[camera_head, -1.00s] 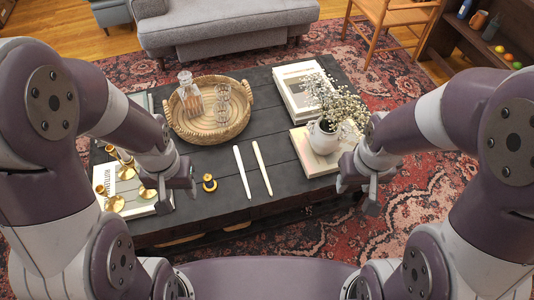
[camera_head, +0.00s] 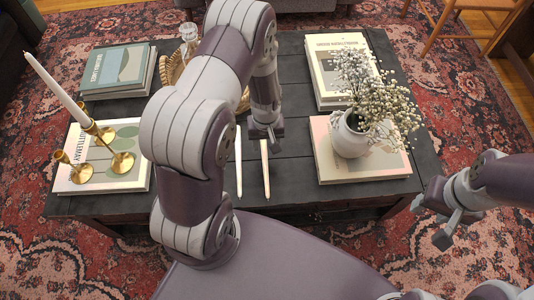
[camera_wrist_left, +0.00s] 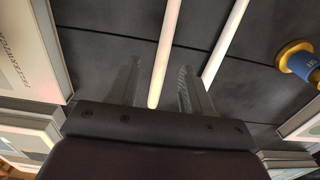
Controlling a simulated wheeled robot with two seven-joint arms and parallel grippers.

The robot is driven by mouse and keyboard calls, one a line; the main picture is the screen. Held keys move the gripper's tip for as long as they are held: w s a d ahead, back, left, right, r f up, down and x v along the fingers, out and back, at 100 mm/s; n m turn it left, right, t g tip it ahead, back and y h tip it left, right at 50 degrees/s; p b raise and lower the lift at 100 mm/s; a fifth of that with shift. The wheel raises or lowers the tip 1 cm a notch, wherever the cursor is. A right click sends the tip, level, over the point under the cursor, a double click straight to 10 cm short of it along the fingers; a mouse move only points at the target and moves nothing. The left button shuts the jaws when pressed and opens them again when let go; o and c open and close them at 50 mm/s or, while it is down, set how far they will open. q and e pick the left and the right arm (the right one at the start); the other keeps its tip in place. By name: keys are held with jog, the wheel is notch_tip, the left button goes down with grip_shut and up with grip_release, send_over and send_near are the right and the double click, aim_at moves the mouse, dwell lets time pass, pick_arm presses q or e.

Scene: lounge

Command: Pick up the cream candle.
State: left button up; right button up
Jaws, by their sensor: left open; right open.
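The cream candle (camera_head: 265,168) lies on the dark table, to the right of a whiter candle (camera_head: 239,165). My left gripper (camera_head: 268,138) is over the cream candle and hides its far part. In the left wrist view, the cream candle (camera_wrist_left: 166,50) runs between the two open fingers of my left gripper (camera_wrist_left: 157,88), and its end shows there. The whiter candle (camera_wrist_left: 224,45) lies just outside the right finger. I cannot tell the gripper's exact height above the table. My right gripper (camera_head: 430,222) is open and empty, off the table's right edge.
Brass candle holders (camera_head: 122,162) with an upright white candle (camera_head: 58,88) stand on a book at left. A white flower vase (camera_head: 349,138) stands on a book at right. A wicker tray (camera_head: 172,68) is partly hidden behind my left arm. A blue-and-gold object (camera_wrist_left: 297,62) is near the candles.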

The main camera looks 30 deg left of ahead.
aim_at(264, 152)
pick_arm(q)
jog(key=shift+a+f, duration=0.1)
jog(key=shift+f, duration=0.35)
jog(key=f, duration=0.1)
jog(key=f+b, duration=0.1)
jog(key=f, duration=0.1)
jog(key=f+b, duration=0.1)
jog(key=shift+a+f, duration=0.15)
jog(key=shift+a, duration=0.1)
grip_shut()
